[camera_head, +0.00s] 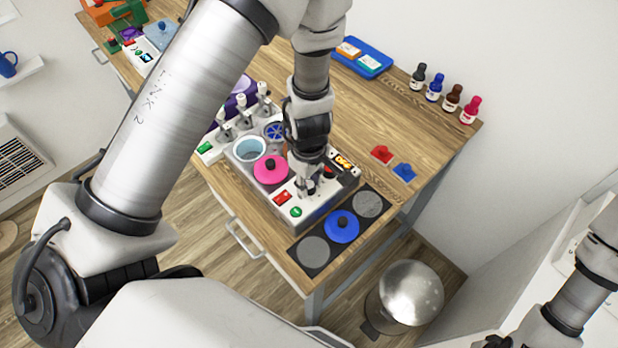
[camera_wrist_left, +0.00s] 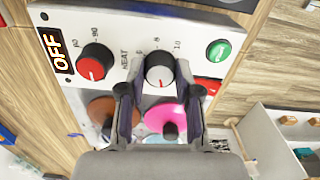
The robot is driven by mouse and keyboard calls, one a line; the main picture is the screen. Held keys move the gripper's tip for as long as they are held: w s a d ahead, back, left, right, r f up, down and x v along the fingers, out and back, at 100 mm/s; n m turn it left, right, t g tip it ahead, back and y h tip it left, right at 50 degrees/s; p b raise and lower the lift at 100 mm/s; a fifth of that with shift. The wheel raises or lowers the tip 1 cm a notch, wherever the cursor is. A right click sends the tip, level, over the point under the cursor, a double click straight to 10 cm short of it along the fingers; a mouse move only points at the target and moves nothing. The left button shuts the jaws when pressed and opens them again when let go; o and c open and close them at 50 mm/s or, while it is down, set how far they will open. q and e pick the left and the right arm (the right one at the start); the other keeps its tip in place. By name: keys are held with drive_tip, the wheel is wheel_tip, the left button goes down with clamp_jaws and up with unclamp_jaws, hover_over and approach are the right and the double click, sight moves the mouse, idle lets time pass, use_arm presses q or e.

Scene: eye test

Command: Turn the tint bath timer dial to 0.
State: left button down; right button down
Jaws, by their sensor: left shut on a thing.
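The tint bath's front panel (camera_wrist_left: 215,30) fills the top of the left wrist view. On it, the timer dial (camera_wrist_left: 159,70) is a dark knob with a pale face and a red pointer mark toward the bottom of the picture. Numbers, including 8 and 10, are printed around it, partly hidden. My left gripper (camera_wrist_left: 160,89) is shut on this dial, one finger on each side. In the head view, my left gripper (camera_head: 309,186) reaches down to the panel and hides most of the dial.
A red heat dial (camera_wrist_left: 95,65) and an OFF display (camera_wrist_left: 55,48) sit beside the timer dial. A green button (camera_wrist_left: 218,51) and red switch (camera_wrist_left: 208,85) are on its other side. Pink lid (camera_head: 270,172) and blue lid (camera_head: 341,226) are close by. Bottles stand at the back.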

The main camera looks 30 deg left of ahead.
sight(308, 184)
use_arm(q)
drive_tip(key=shift+s+f+n+p, duration=0.15)
drive_tip(key=shift+n+p, duration=0.15)
drive_tip(key=shift+n, duration=1.2)
drive_tip(key=c, duration=0.8)
unclamp_jaws()
drive_tip(key=shift+w+r, duration=0.2)
drive_tip(key=shift+r, duration=0.3)
wheel_tip(308, 184, up, 11)
